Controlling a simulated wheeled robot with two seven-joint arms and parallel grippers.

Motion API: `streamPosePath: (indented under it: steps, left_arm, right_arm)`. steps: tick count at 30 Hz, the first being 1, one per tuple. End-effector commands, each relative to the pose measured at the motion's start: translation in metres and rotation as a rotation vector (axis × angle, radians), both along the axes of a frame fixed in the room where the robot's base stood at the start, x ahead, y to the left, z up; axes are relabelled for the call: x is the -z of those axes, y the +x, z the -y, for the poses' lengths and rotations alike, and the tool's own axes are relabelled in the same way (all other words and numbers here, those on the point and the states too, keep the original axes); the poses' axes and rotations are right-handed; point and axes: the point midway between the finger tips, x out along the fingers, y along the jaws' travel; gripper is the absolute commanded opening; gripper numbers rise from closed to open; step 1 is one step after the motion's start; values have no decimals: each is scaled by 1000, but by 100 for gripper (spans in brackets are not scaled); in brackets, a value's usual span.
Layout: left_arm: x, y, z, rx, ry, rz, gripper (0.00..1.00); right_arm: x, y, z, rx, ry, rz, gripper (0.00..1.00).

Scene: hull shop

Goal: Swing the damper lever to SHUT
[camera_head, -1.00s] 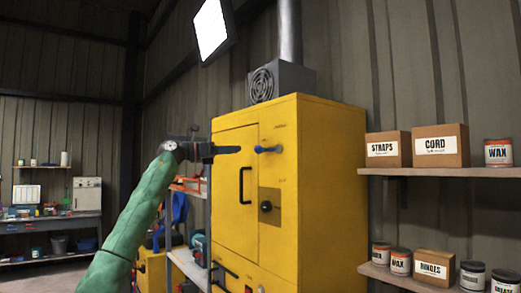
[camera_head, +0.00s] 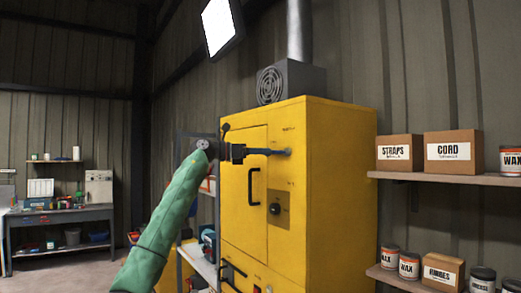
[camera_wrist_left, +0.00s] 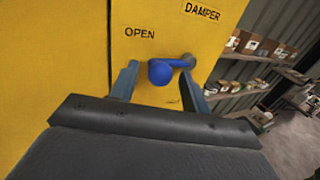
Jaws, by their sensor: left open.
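The damper lever (camera_head: 286,152) is a blue handle on the front of the yellow cabinet (camera_head: 345,190), near its top. In the left wrist view the lever (camera_wrist_left: 160,72) shows its round blue end, with its arm running right to a pivot. The label OPEN (camera_wrist_left: 139,33) is to its upper left and DAMPER (camera_wrist_left: 202,12) is above. My left gripper (camera_head: 264,151) reaches in from the left at lever height. Its fingers are open, one on each side of the lever's end in the wrist view; I cannot tell whether they touch it. My right gripper is out of view.
The cabinet front also has a black door handle (camera_head: 253,185) and a black knob (camera_head: 274,209) below the lever. Shelves with boxes and tins (camera_head: 453,150) stand to the right. A workbench (camera_head: 62,215) is far left.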

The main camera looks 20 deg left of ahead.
Motion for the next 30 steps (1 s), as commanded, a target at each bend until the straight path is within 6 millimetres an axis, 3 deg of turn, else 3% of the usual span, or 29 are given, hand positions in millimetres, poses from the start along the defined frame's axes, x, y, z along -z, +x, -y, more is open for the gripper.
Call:
streamPosePath:
  steps: [9,16,26,29,30]
  left_arm:
    - [0,1,1,0,-1,0,45]
    - [0,1,1,0,0,0,0]
    - [4,1,1,0,-20,-15,0]
    - [8,0,0,1,-47,-36,0]
    - [10,0,0,0,-62,-47,0]
  right_arm:
    - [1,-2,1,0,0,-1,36]
    - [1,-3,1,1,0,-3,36]
    - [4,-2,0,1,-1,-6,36]
    - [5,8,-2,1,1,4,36]
    - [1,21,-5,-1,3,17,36]
